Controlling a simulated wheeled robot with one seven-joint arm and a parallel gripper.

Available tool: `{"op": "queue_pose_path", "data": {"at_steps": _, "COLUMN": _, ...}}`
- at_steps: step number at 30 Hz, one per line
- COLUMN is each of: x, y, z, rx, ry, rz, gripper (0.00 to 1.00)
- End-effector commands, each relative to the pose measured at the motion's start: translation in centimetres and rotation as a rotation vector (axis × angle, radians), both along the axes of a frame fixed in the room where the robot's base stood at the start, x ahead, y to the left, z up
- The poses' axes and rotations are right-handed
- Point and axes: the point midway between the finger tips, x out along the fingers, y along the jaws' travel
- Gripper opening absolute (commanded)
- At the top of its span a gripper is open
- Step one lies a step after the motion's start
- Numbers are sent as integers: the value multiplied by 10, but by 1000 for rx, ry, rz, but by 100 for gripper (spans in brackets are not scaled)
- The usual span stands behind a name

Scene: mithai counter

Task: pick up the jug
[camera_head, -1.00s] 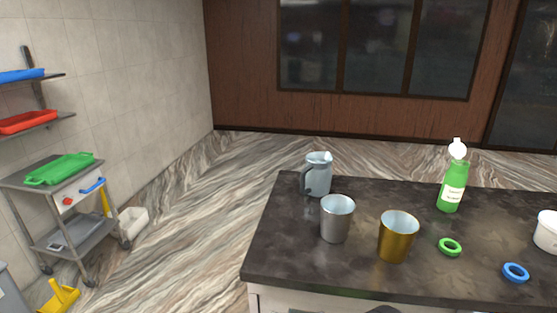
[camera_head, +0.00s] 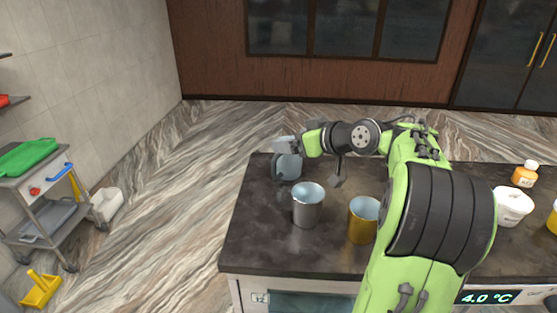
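The jug (camera_head: 290,168) is light blue-grey and stands upright near the back left corner of the dark counter (camera_head: 258,240). My green and grey arm reaches across the counter from the right. My gripper (camera_head: 285,150) is at the jug's upper part and covers some of it. The fingers are small and overlap the jug, so I cannot tell whether they are open or closed on it, or whether they touch it.
A silver cup (camera_head: 308,206) stands just in front of the jug. A gold cup (camera_head: 362,222) stands to its right, partly behind my arm. A white tub (camera_head: 513,206) and an orange bottle (camera_head: 525,174) are at the right. A trolley (camera_head: 32,205) stands far left.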

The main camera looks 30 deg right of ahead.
Motion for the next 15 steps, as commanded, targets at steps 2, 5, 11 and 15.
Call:
{"op": "queue_pose_path", "data": {"at_steps": 2, "x": -5, "y": -37, "z": 4, "rx": 10, "ry": -76, "rz": -17, "gripper": 86}}
{"op": "queue_pose_path", "data": {"at_steps": 5, "x": -9, "y": -51, "z": 4, "rx": 11, "ry": -120, "rz": -18, "gripper": 86}}
{"op": "queue_pose_path", "data": {"at_steps": 11, "x": -9, "y": -50, "z": -41, "rx": 18, "ry": -118, "rz": -18, "gripper": 86}}
{"op": "queue_pose_path", "data": {"at_steps": 15, "x": -9, "y": -50, "z": -72, "rx": 16, "ry": -118, "rz": -18, "gripper": 86}}
